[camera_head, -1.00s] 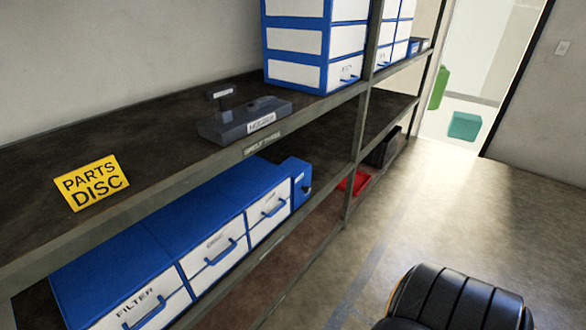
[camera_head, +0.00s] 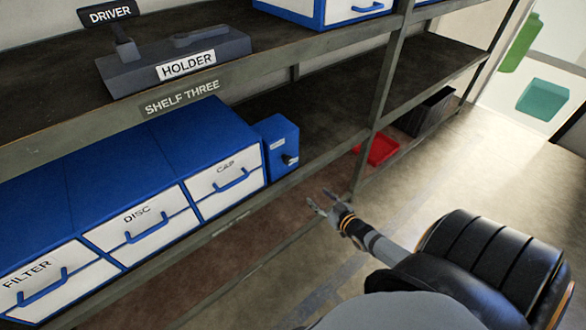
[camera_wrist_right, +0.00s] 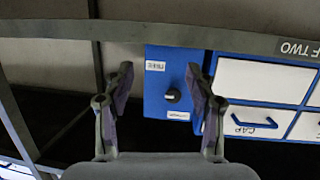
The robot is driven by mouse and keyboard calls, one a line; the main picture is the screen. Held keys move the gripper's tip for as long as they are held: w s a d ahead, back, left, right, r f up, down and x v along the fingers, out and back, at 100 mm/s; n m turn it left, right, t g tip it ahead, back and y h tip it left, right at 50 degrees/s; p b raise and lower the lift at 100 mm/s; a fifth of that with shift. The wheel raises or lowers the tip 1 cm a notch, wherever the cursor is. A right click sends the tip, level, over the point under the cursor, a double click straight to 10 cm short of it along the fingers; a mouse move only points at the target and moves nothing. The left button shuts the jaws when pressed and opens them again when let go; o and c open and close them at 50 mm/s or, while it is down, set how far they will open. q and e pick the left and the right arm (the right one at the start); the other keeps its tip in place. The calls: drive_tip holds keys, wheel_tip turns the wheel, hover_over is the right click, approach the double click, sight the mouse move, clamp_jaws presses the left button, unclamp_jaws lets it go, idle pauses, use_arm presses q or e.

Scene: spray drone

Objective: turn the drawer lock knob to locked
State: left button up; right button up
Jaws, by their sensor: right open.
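The lock knob (camera_head: 288,159) is a small black knob on the front of a narrow blue box (camera_head: 277,131) at the right end of the drawer unit. In the right wrist view, which looks upside down, the knob (camera_wrist_right: 172,96) shows between my fingers, with small white labels above and below it. Its pointing direction is too small to tell. My right gripper (camera_head: 324,204) is open and empty, below and to the right of the knob in the head view, apart from it. Its fingers also show in the wrist view (camera_wrist_right: 159,72). My left gripper is out of view.
Drawers marked FILTER (camera_head: 58,283), DISC (camera_head: 143,222) and CAP (camera_head: 229,181) stand left of the box. A driver holder (camera_head: 170,67) sits on the shelf above. A shelf post (camera_head: 383,95) and a red tray (camera_head: 377,150) are to the right. The floor in front is open.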

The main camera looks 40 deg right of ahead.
sight(289, 161)
drive_tip(key=w+a+r+t+y, duration=0.2)
drive_tip(key=w+a+r+t, duration=0.1)
drive_tip(key=r, duration=0.6)
drive_tip(key=shift+n, duration=0.3)
drive_tip(key=w+b, duration=0.1)
drive_tip(key=w, duration=0.1)
drive_tip(key=w+b, duration=0.2)
drive_tip(key=w, duration=0.1)
drive_tip(key=w+f+b, duration=0.1)
drive_tip(key=w+b, duration=0.1)
drive_tip(key=w, duration=0.1)
drive_tip(key=shift+w+a, duration=0.1)
drive_tip(key=shift+w+r+b, duration=0.25)
drive_tip(key=shift+w+b, duration=0.25)
drive_tip(key=shift+w, duration=0.3)
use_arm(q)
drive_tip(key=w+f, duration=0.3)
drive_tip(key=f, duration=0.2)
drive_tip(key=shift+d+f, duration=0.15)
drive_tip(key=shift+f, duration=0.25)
use_arm(e)
drive_tip(key=shift+w+a+r, duration=0.1)
drive_tip(key=shift+w, duration=0.25)
drive_tip(key=shift+c, duration=0.4)
drive_tip(key=c, duration=1.1)
